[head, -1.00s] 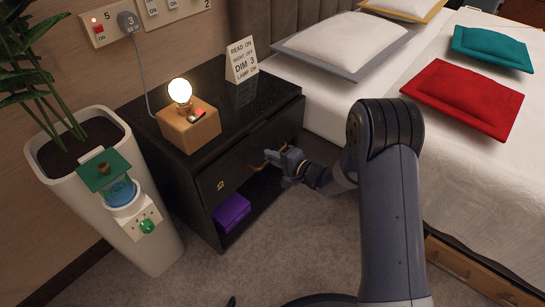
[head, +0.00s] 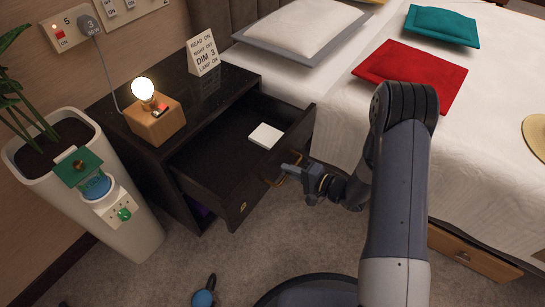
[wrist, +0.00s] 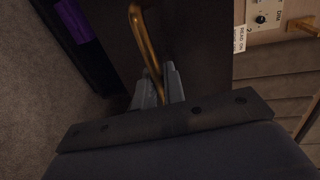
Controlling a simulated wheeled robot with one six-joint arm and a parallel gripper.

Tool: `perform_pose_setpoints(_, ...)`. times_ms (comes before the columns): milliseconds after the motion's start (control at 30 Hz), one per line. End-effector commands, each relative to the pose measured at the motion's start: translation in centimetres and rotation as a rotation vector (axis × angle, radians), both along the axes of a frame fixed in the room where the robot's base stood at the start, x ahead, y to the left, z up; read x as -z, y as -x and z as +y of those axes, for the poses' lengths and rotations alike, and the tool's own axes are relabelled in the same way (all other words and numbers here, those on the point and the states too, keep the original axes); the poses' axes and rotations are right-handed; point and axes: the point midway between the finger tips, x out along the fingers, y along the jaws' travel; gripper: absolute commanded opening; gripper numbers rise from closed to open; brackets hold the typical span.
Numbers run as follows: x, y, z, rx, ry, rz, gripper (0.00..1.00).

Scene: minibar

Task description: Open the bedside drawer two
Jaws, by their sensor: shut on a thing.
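The black bedside cabinet (head: 217,83) stands beside the bed. Its drawer (head: 226,140) is pulled well out, and a white square object (head: 265,136) lies inside. A brass handle (head: 275,181) is on the drawer front; it also shows in the wrist view (wrist: 143,38). My gripper (head: 291,171) is at the drawer front, shut on the brass handle. In the wrist view my gripper's two fingers (wrist: 158,86) are on either side of the brass bar.
A lit lamp on a wooden block (head: 155,119) and a sign (head: 203,52) stand on the cabinet top. A tall white planter (head: 125,220) stands at left. The bed (head: 345,95) is close on the right.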

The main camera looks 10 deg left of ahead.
Motion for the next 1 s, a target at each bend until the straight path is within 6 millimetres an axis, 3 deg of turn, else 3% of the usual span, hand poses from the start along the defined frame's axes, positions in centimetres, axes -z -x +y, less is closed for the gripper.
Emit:
perform_pose_setpoints(200, -0.2, 1.5, -3.8, 0.004, -0.002, 0.002, 0.0)
perform_pose_setpoints(400, 0.0, 2.3, -5.6, 0.0, 0.0, 0.0, 0.0)
perform_pose_setpoints(900, 0.0, 2.6, -6.1, -0.003, 0.0, 0.0, 0.0)
perform_pose_setpoints(933, 0.0, 2.6, -6.1, -0.003, 0.0, 0.0, 0.11)
perform_pose_setpoints(1000, 0.0, 2.6, -6.1, -0.002, 0.0, -0.001, 0.17)
